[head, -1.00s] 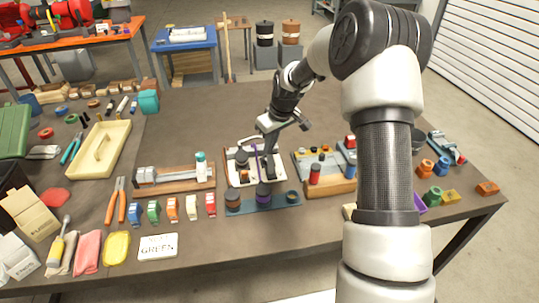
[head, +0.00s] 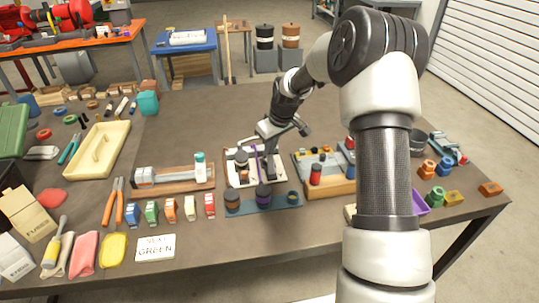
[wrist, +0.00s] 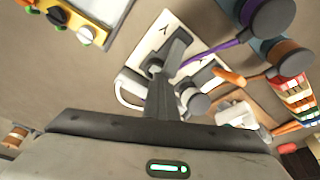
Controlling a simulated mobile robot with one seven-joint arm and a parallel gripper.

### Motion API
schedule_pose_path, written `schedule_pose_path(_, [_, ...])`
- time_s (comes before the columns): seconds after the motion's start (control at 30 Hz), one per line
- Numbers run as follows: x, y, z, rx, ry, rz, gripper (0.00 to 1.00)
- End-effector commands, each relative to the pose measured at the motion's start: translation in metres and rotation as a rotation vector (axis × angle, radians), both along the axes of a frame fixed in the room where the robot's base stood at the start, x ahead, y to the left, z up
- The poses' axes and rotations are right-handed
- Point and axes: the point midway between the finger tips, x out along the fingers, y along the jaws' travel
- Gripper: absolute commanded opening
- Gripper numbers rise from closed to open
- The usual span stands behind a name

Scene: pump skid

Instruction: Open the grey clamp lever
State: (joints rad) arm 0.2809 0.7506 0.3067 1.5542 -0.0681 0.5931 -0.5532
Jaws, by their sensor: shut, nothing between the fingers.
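A white clamp plate (head: 232,178) lies in the middle of the bench and also shows in the wrist view (wrist: 150,38). My gripper (head: 268,155) is over its right part, pointing down. In the wrist view my fingers (wrist: 160,82) are together, with nothing seen between them. A dark grey bar (wrist: 178,45) shows at their far end; it looks like the grey clamp lever, but I cannot tell where finger ends and lever begins, or whether they touch. A grey round knob (wrist: 195,101) stands beside the fingers. A purple strip (wrist: 215,52) crosses the plate.
A blue strip (head: 280,202) with several dark cylinders lies in front of the plate. The bench behind the plate is clear.

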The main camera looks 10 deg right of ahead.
Motion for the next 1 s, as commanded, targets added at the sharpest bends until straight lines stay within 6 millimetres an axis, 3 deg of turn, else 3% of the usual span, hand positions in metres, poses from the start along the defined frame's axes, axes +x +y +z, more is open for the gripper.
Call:
schedule_pose_path(0.03, [-0.013, -0.002, -0.013, -0.001, 0.036, 0.003, 0.00])
schedule_pose_path(0.8, [-0.036, 0.000, -0.007, 0.001, 0.022, 0.002, 0.00])
schedule_pose_path(1.0, [-0.034, 0.000, -0.002, 0.001, 0.019, 0.002, 0.00])
